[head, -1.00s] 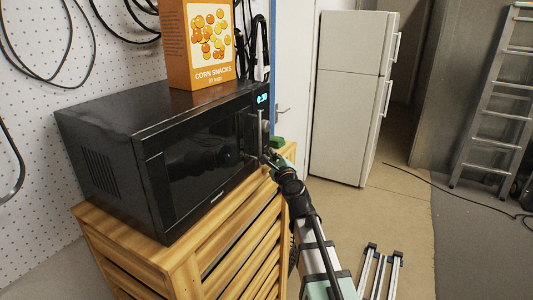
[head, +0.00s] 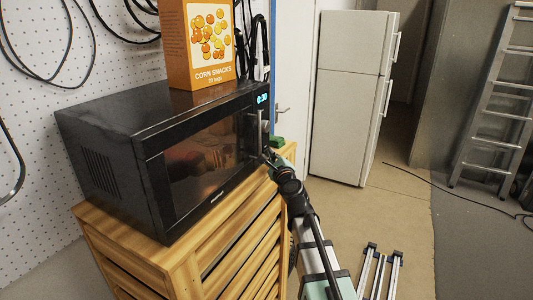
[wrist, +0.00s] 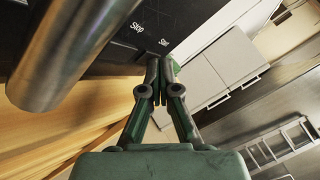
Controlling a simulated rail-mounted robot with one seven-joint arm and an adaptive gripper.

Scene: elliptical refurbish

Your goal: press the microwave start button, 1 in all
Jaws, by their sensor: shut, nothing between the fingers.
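The black microwave (head: 110,125) stands on a slatted wooden cabinet, its door closed. In the wrist view the panel (wrist: 120,40) carries the labels "Stop" (wrist: 137,27) and "Start" (wrist: 163,42). My gripper (wrist: 158,60) is shut and empty, its fingertips at the panel just below the "Start" label. The fingertips hide the start button, and I cannot tell whether they touch it. In the head view my gripper (head: 268,155) is at the lower right of the microwave front.
The metal door handle (wrist: 75,45) stands out close to the left of my gripper. An orange corn snacks box (head: 205,45) stands on the microwave. The wooden cabinet (head: 185,265) is underneath. A white fridge (head: 345,100) and a ladder (head: 490,100) are farther off, with open floor between.

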